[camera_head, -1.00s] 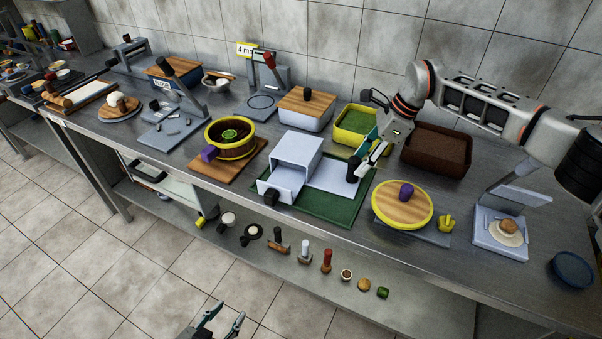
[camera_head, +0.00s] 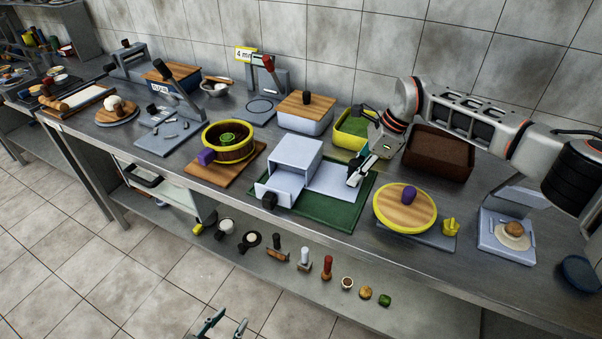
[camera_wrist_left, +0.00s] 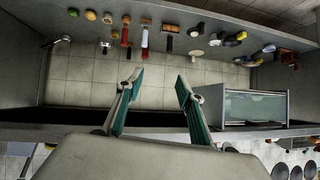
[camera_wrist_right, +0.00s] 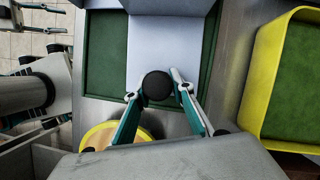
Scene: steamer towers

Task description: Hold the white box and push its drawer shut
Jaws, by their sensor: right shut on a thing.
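The white box (camera_head: 298,153) stands on a green tray (camera_head: 328,216). Its drawer (camera_head: 284,184) sticks out at the front, with a black knob (camera_head: 269,201) on the drawer front. A flat white plate (camera_head: 332,178) extends from the box's right side. My right gripper (camera_head: 356,178) is at the plate's right end. In the right wrist view, its fingers are shut on a black round knob (camera_wrist_right: 158,87) over the white plate (camera_wrist_right: 155,48). My left gripper (camera_head: 233,323) is open and empty, low in front of the table. Its fingers show apart in the left wrist view (camera_wrist_left: 155,82).
A yellow-rimmed pot (camera_head: 230,142) stands left of the box. A lidded container (camera_head: 305,119) and a yellow bin (camera_head: 352,138) are behind it. A yellow-rimmed round board (camera_head: 402,225) lies to the right. The lower shelf (camera_head: 300,277) holds several small tools. Open floor lies in front.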

